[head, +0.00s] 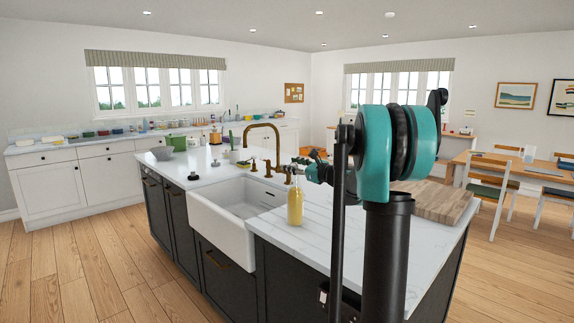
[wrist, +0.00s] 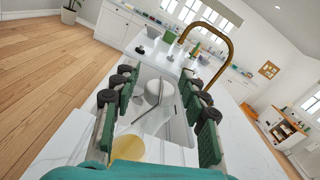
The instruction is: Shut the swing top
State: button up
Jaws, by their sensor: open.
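A yellow bottle (head: 295,207) stands upright on the island's white worktop, just right of the sink. My gripper (head: 290,170) is at the height of the bottle's top, which it partly hides in the head view. In the wrist view my gripper (wrist: 158,82) is open, with its dark green fingers wide apart. A pale rounded piece (wrist: 153,91) with a thin dark wire shows between the fingers; it looks like the swing top. A yellow round patch (wrist: 128,148) below it looks like part of the bottle. I cannot tell whether the fingers touch anything.
The white sink (head: 222,222) lies left of the bottle, with a brass tap (head: 262,130) arching behind it. A wooden board (head: 435,201) lies to the right. Bowls and a green box (head: 175,141) stand at the island's far end.

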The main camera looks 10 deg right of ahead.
jog(key=shift+x, duration=1.5)
grip_shut()
